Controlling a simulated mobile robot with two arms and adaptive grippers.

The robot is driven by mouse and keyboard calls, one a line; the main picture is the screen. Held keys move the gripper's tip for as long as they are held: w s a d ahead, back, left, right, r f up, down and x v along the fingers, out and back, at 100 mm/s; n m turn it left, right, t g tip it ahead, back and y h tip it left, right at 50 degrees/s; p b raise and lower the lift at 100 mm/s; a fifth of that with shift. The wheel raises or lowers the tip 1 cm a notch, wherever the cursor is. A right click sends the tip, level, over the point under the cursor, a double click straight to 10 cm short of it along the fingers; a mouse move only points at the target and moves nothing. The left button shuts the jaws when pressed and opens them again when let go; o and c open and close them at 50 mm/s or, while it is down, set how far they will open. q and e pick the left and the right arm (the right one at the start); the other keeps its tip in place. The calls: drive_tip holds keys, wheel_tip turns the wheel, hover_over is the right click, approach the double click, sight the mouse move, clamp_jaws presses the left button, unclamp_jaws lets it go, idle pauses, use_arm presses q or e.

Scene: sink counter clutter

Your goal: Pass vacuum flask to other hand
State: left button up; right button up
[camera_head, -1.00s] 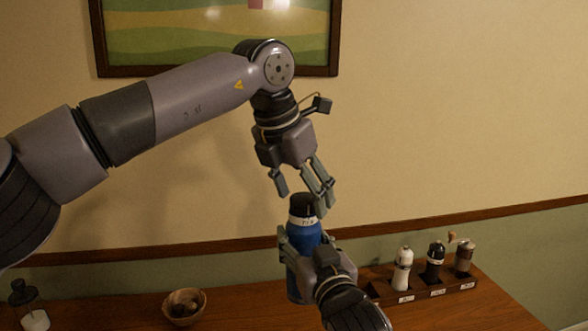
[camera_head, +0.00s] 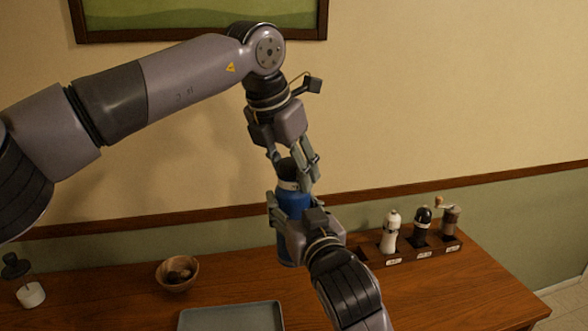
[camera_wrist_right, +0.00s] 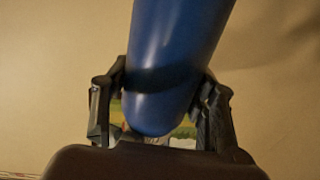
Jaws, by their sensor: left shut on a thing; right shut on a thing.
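The vacuum flask (camera_head: 294,204) is blue with a dark cap and a pale band near its top. It is held roughly upright above the counter. My right gripper (camera_head: 283,218) is shut on its blue body from the lower right. In the right wrist view the flask's blue body (camera_wrist_right: 172,65) stands between the fingers of my right gripper (camera_wrist_right: 158,112). My left gripper (camera_head: 293,178) comes down from above and is shut around the flask's dark top. Both grippers hold the flask at once. Part of the body is hidden by my right gripper.
A grey tray (camera_head: 232,318) lies at the counter's front. A rack (camera_head: 410,252) with white, black and grey mills stands at right. Bare counter (camera_head: 480,290) shows at right.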

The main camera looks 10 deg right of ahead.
use_arm(q)
drive_tip(key=shift+s+d, duration=0.25)
drive_tip(key=shift+d, duration=0.05)
clamp_jaws()
use_arm(e)
drive_tip(key=shift+a, duration=0.1)
drive_tip(key=o, duration=1.2)
use_arm(q)
drive_tip(key=shift+w+a, duration=0.1)
drive_tip(key=shift+a, duration=0.05)
use_arm(e)
drive_tip(key=o, duration=0.5)
drive_tip(key=shift+c, duration=0.2)
